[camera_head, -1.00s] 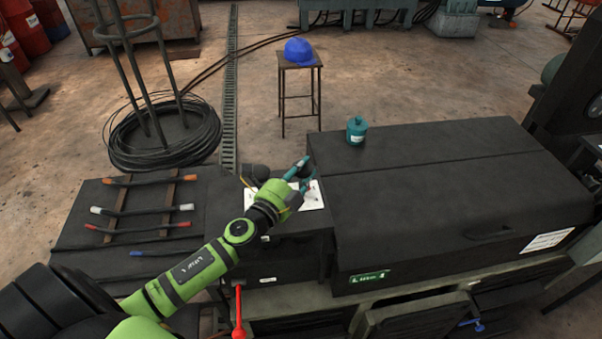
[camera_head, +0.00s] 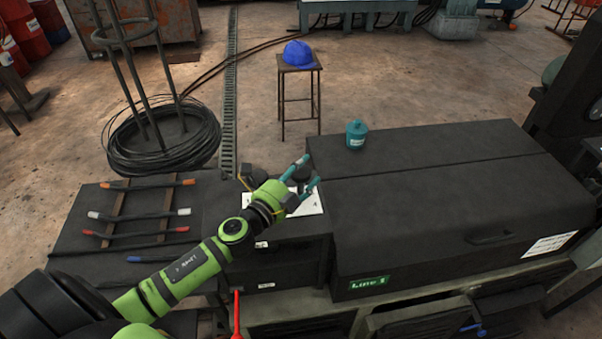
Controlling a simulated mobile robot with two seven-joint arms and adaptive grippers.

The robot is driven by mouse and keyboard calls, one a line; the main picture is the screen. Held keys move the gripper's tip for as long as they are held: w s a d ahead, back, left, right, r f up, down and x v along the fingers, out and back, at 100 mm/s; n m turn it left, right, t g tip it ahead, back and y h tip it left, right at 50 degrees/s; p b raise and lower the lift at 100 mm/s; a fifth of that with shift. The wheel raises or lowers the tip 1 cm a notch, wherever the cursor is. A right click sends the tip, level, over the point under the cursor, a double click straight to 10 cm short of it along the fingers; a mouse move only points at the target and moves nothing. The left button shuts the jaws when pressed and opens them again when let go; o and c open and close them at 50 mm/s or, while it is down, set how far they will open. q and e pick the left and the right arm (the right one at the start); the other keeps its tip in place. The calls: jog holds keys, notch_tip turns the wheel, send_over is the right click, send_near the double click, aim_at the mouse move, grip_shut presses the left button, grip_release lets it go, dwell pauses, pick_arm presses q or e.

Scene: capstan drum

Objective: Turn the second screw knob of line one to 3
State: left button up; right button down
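My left gripper (camera_head: 309,172) reaches in from the lower left over the black cabinet. Its two teal fingers are spread apart. A dark round knob (camera_head: 301,174) shows between and behind the fingers; I cannot tell whether they touch it. Another dark rounded knob (camera_head: 254,174) is left of the gripper, partly hidden by it. A white dial plate (camera_head: 312,205) lies below the fingers, mostly covered, and its marks are too small to read. A green "Line 1" label (camera_head: 369,283) is on the front of the large black housing.
The black housing (camera_head: 450,190) rises right of the knobs, with a teal canister (camera_head: 356,134) at its back left. A rack with coloured rods (camera_head: 140,213) is at the left. A red lever (camera_head: 237,312) stands in front. A blue cap (camera_head: 299,53) lies on a stool behind.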

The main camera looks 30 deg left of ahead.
pick_arm(q)
jog(key=shift+s, duration=0.7)
jog(key=s, duration=0.3)
jog(key=s+a, duration=0.1)
jog(key=s, duration=0.6)
jog(key=shift+s+a, duration=0.3)
jog(key=shift+s, duration=0.05)
